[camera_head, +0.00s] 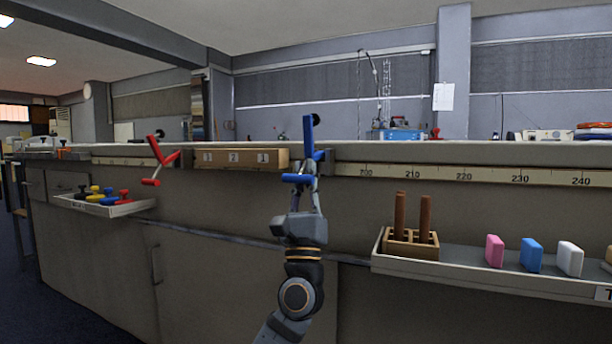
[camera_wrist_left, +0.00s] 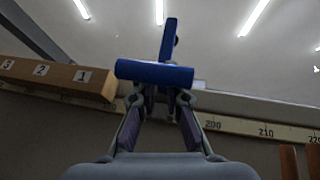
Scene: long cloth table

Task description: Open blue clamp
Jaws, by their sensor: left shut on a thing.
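The blue clamp (camera_head: 308,136) sits at the table's front edge, just right of the numbered wooden block. Its long handle stands upright, and a blue crossbar (camera_wrist_left: 154,73) shows lower down, nearer to me. My left gripper (camera_head: 305,182) reaches up from below and is shut on the blue clamp at its lower bar. In the left wrist view the fingers (camera_wrist_left: 160,100) come together just under the bar, and the upright handle (camera_wrist_left: 168,40) rises behind it. My right gripper is not in view.
A red clamp (camera_head: 163,160) is on the edge to the left, above a tray (camera_head: 137,207) of coloured pieces. The wooden block (camera_head: 240,158) is close left of my gripper. A measuring strip (camera_head: 470,175) runs right, above a shelf (camera_head: 455,273) with a rod holder and coloured blocks.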

